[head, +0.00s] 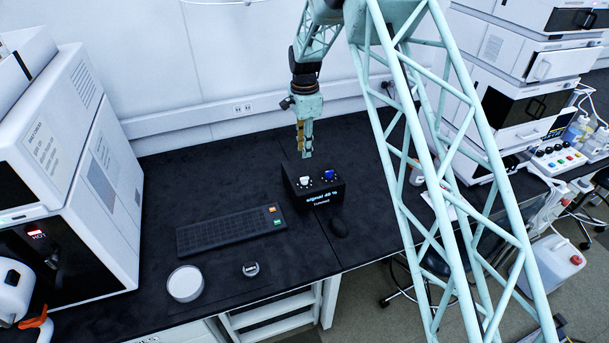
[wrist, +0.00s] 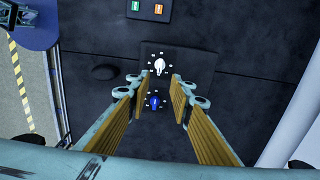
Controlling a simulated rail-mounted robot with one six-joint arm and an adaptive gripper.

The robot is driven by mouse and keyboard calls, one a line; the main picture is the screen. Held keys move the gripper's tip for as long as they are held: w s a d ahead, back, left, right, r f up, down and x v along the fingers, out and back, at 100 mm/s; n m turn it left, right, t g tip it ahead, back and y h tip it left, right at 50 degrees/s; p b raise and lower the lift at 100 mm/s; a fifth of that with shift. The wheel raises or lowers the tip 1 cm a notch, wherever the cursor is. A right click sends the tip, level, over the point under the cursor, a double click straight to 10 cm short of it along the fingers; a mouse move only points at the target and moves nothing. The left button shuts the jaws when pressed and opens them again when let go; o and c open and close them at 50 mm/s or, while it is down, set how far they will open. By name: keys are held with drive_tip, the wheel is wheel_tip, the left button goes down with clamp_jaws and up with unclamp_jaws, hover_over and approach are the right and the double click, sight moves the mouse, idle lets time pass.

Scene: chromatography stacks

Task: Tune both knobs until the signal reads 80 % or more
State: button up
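A black box (head: 313,195) stands on the dark bench, with a white knob (head: 305,181) and a blue knob (head: 329,175) on its top. Its front display reads signal in the forties of percent; the last digit is hard to read. My gripper (head: 305,153) points down above the back of the box, apart from both knobs. In the wrist view my gripper (wrist: 158,88) is open and empty. The blue knob (wrist: 154,102) shows between its fingers, and the white knob (wrist: 159,66) lies just beyond the fingertips. Tick marks ring both knobs.
A black keyboard-like panel (head: 230,231) with coloured keys lies left of the box. A white round container (head: 185,283) and a small jar (head: 251,269) stand near the front edge. A large white instrument (head: 75,165) fills the left.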

sight(305, 177)
drive_tip(key=shift+f, duration=0.15)
drive_tip(key=shift+f+p, duration=0.75)
drive_tip(key=shift+f, duration=5.95)
drive_tip(key=shift+c, duration=0.7)
clamp_jaws()
